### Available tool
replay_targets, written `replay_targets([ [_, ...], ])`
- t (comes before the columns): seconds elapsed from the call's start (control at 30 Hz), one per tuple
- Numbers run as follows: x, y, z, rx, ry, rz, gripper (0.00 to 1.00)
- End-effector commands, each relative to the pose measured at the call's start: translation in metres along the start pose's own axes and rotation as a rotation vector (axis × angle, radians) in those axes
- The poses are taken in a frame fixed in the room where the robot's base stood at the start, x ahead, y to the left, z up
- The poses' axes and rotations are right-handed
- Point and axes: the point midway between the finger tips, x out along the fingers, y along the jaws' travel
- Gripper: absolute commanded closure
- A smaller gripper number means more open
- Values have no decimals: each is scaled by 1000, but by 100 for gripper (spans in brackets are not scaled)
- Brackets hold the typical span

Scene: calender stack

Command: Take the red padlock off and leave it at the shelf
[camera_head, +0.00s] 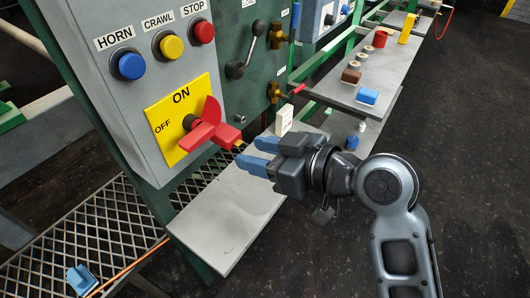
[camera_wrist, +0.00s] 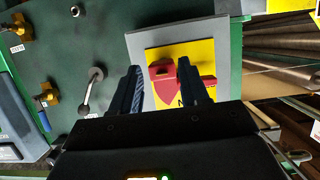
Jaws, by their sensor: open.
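The red padlock (camera_head: 226,136) sits at the end of the red rotary handle (camera_head: 203,130) on the yellow ON/OFF plate (camera_head: 164,127). Its shackle is too small to make out. In the wrist view the padlock (camera_wrist: 161,70) shows between my two fingers, with the yellow plate (camera_wrist: 208,58) behind it. My gripper (camera_head: 260,155) is open and empty, with blue fingertips pointing at the padlock from the right, apart from it. A grey shelf (camera_head: 225,215) lies below the panel, and another grey shelf (camera_head: 385,78) stands further back.
The panel carries blue, yellow and red buttons (camera_head: 202,31). A grey lever (camera_head: 247,55) sticks out of the green board. A white tag-like block (camera_head: 284,120) stands behind my gripper. The back shelf holds a blue block (camera_head: 367,96) and several small parts. The near shelf's visible top looks clear.

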Motion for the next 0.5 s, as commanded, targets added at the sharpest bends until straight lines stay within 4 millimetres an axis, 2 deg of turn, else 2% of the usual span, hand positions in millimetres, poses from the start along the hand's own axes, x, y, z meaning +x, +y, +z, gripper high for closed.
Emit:
replay_targets([
  [0.5, 47, 0, -18, 0, 2, 2, 55],
])
